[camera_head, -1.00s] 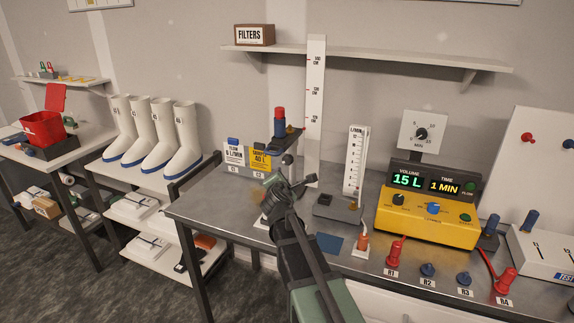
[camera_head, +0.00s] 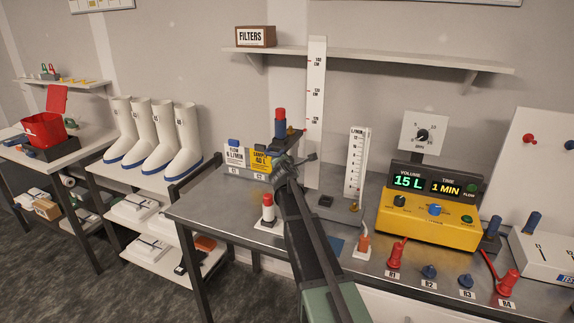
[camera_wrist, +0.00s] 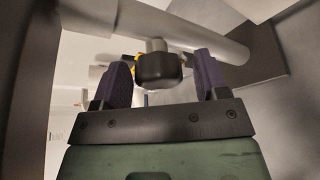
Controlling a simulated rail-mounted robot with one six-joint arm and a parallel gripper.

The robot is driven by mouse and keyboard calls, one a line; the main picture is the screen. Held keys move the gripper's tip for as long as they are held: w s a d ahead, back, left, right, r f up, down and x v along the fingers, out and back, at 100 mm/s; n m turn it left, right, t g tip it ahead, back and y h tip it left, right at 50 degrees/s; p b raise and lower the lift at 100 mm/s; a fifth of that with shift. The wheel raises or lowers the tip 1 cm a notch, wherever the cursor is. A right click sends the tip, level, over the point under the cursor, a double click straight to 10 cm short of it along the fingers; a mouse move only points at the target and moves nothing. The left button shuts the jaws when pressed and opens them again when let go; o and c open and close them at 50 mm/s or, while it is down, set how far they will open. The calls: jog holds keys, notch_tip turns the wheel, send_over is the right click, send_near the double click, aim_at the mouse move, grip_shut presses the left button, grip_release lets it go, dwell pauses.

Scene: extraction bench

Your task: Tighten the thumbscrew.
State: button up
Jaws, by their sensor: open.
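The thumbscrew (camera_wrist: 158,70) is a black round knob on a short metallic shaft, seen in the wrist view. It stands between the two dark purple fingers of my gripper (camera_wrist: 162,62). The fingers are open, with a visible gap on each side of the knob. In the head view my gripper (camera_head: 284,163) is just under the dark bracket (camera_head: 288,139) that carries a red and blue cylinder (camera_head: 280,123). The thumbscrew is hidden behind my gripper there.
A tall white scale (camera_head: 315,110) stands right behind the bracket. A red-and-white cylinder (camera_head: 268,207) stands on the bench left of my arm. A flow tube (camera_head: 357,165) and yellow console (camera_head: 430,222) are to the right. Yellow and white cards (camera_head: 261,158) stand close on the left.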

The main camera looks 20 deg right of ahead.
jog(key=c, duration=0.9)
jog(key=m+t+b, duration=0.1)
jog(key=m, duration=0.1)
jog(key=m+t+b, duration=0.1)
jog(key=m+b, duration=0.1)
jog(key=shift+f+m+t, duration=0.1)
jog(key=shift+m+t, duration=0.2)
jog(key=shift+m, duration=0.1)
jog(key=m+t+b, duration=0.1)
jog(key=m+b, duration=0.1)
jog(key=m, duration=0.1)
jog(key=shift+r+m+t+h+b, duration=0.15)
jog(key=shift+m+t+h+b, duration=0.15)
jog(key=shift+m, duration=0.5)
jog(key=shift+r+m+t+h+b, duration=0.1)
jog(key=shift+m+t+h+b, duration=0.2)
jog(key=shift+m, duration=0.5)
